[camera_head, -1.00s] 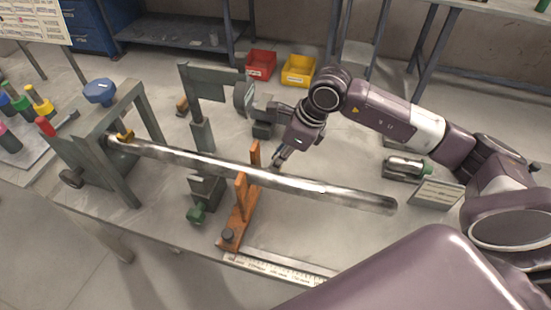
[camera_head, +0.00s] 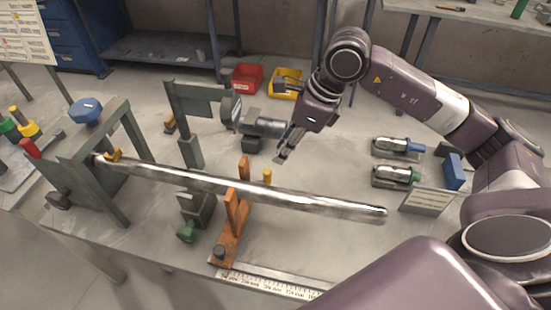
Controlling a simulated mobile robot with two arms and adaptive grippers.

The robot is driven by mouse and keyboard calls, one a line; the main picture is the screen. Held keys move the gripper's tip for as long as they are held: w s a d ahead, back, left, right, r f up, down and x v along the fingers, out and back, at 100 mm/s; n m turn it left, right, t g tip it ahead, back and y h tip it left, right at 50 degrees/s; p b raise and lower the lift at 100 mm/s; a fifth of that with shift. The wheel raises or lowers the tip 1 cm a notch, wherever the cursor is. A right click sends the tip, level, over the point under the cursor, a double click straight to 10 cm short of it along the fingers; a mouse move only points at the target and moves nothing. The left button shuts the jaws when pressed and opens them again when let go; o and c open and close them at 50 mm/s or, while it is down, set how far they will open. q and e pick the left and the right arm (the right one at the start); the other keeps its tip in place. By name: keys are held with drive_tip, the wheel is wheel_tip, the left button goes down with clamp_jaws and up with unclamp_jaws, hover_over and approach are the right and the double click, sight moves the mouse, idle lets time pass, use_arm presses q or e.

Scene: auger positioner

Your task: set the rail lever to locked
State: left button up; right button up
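The long metal bar (camera_head: 320,204) runs from the grey frame (camera_head: 122,168) at the left across an orange rest (camera_head: 231,232). A small upright yellow handle (camera_head: 267,177) stands just behind the bar, beside the orange rest; it may be the rail lever, but no label on it is readable. A dark knob (camera_head: 219,251) sits at the rest's front end. My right gripper (camera_head: 281,157) points down, a little above and behind the yellow handle and apart from it. Its fingers look close together with nothing visible between them. My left gripper is out of view.
A green knob (camera_head: 186,232) is on a grey post base left of the rest. A printed scale (camera_head: 265,283) lies along the front edge. Two metal cylinders with blue and green ends (camera_head: 390,176) and a sign (camera_head: 426,201) stand right. Bins (camera_head: 247,79) are behind.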

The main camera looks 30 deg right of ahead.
drive_tip(key=shift+s+d+r, duration=0.2)
drive_tip(key=shift+r, duration=0.4)
